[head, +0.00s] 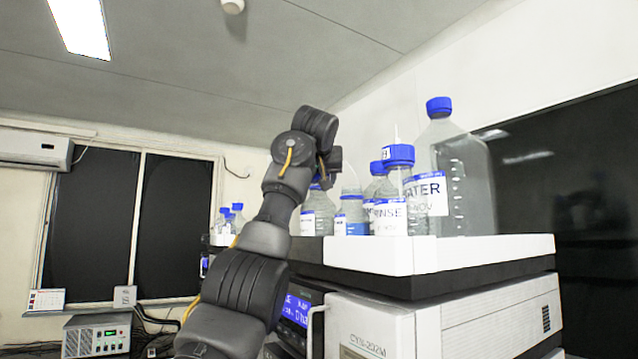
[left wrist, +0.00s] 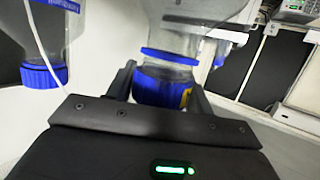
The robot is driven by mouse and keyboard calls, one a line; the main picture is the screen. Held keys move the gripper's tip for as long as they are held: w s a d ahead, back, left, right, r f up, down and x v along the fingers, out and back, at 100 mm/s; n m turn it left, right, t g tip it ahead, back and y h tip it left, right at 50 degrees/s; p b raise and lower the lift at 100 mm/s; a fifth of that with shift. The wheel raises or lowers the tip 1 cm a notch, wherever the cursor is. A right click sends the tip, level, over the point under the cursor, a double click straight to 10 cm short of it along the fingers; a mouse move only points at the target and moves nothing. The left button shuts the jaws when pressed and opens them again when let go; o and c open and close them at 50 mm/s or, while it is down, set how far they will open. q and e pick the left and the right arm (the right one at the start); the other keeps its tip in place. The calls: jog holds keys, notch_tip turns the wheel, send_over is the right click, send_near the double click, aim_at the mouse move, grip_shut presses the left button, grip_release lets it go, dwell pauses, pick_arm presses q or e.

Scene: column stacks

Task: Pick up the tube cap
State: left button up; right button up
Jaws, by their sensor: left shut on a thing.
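A blue cap (left wrist: 160,90) sits between the two dark fingers of my left gripper (left wrist: 164,82) in the left wrist view, and the gripper is shut on it. A clear bottle with a blue neck ring (left wrist: 169,56) is right behind the cap, with a narrow dark gap between ring and cap. I cannot tell whether the cap is free of the neck. In the head view my left gripper (head: 332,165) is above the bottles at the tray's left part, mostly hidden by my wrist. No right gripper shows.
Several blue-capped bottles stand close together on a white tray (head: 400,256) atop an instrument. A large bottle (head: 458,180) is at the right. A blue-capped bottle with a thin tube (head: 398,155) stands beside it. Smaller bottles (head: 230,218) stand farther back left.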

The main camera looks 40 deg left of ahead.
pick_arm(q)
jog(key=s+d+r, duration=0.3)
jog(key=s+r, duration=0.8)
jog(key=s, duration=0.2)
jog(key=shift+s+d+r+b, duration=0.3)
jog(key=shift+s+d, duration=0.05)
jog(key=shift+d, duration=0.05)
jog(key=shift+w+a+f, duration=0.1)
jog(key=shift+a, duration=0.05)
